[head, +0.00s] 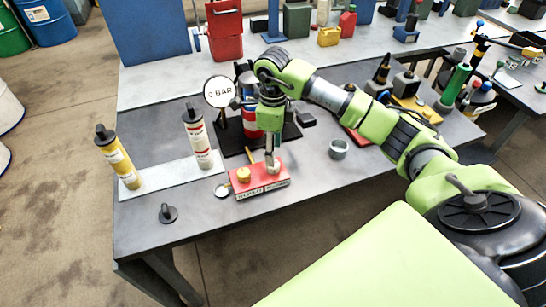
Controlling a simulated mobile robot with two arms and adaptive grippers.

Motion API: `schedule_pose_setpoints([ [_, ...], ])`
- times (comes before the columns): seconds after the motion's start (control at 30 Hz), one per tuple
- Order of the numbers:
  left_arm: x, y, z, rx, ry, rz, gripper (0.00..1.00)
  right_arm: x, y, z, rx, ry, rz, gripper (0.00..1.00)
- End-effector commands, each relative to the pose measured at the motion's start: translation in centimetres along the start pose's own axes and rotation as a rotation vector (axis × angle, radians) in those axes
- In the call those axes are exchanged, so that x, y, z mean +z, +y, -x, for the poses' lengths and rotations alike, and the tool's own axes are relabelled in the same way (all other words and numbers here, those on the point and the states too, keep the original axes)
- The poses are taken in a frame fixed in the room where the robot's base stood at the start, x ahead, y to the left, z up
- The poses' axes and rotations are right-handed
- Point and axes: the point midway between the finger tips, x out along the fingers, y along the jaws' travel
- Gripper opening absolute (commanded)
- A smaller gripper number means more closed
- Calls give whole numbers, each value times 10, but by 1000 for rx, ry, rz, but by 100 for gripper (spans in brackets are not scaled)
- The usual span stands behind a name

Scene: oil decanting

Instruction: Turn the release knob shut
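A red block (262,188) with a white label strip sits near the front of the grey bench. A yellow knob (243,175) stands on its left part. My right arm comes in from the right, and my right gripper (272,164) points down at the block's right part. Its tip covers what is there, so I cannot tell whether the release knob is between the fingers or whether they are open or shut. A round white gauge (219,92) behind the block reads "0 BAR". My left gripper is not in view.
Two capped cartridges, one yellow (119,157) and one white-and-red (197,137), stand on a pale mat left. A loose black knob (168,213) lies near the front edge. A grey ring-shaped cup (338,149) stands right of the block. The bench between is mostly clear.

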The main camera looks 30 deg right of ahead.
Motion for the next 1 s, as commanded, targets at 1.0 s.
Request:
schedule_pose_setpoints([
  [1.0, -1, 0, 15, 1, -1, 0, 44, 1, 0, -53, 0, -2, 1, 6],
])
